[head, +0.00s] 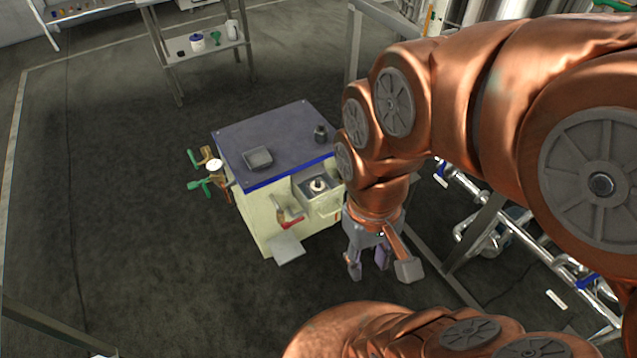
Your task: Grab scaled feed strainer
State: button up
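No thing here can be named with certainty as the scaled feed strainer. A small pale round piece with a dark centre (318,185) sits in a grey open box (317,206) on the front of a cream cabinet (258,216). It is too small to tell whether this is the strainer. My gripper (368,268) hangs pointing down to the right of the cabinet's front, apart from the box. Its fingers are spread with a gap between them, and nothing shows in it.
The cabinet's blue-grey top (275,134) bears a shallow grey tray (258,158) and a small dark cylinder (320,132). Green-handled valves (200,184) stick out at its left. A red-handled part (291,222) and grey plate (287,249) are in front. Floor at left is clear.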

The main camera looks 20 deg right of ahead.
aim_at(317, 186)
jog(key=k, duration=0.5)
jog(key=z, duration=1.45)
jog(key=i, duration=1.05)
jog(key=u, duration=2.5)
